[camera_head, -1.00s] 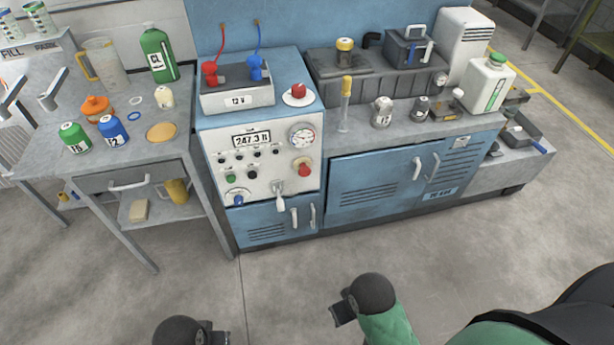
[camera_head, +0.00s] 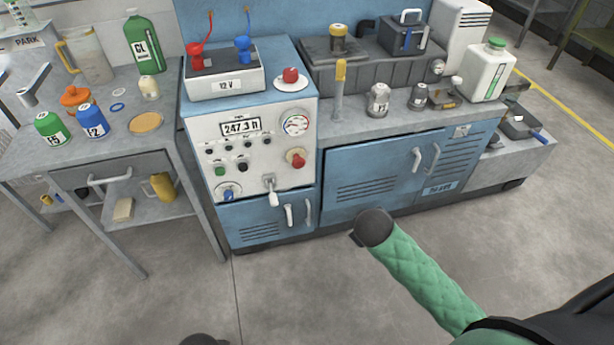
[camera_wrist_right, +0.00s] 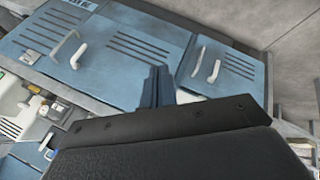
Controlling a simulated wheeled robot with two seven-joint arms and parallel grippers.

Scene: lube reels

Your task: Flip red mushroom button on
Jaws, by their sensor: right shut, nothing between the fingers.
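A red mushroom-shaped button (camera_head: 291,76) sits on a round white plate on top of the blue control cabinet. A second red knob (camera_head: 297,158) sticks out of the cabinet's white front panel (camera_head: 250,170), below the gauge. My right gripper (camera_wrist_right: 158,87) is shut and empty in the right wrist view, with the blue cabinet doors beyond it. In the head view my right wrist is in front of the blue double doors, right of and below both red parts, apart from them. Of my left arm only a dark rounded part shows at the bottom edge; its fingers are hidden.
A 12 V box (camera_head: 225,82) with red and blue clamps stands on the cabinet beside the top button. A lever (camera_head: 271,190) and a blue knob (camera_head: 228,192) project from the panel. A bench with bottles stands left. The floor ahead is clear.

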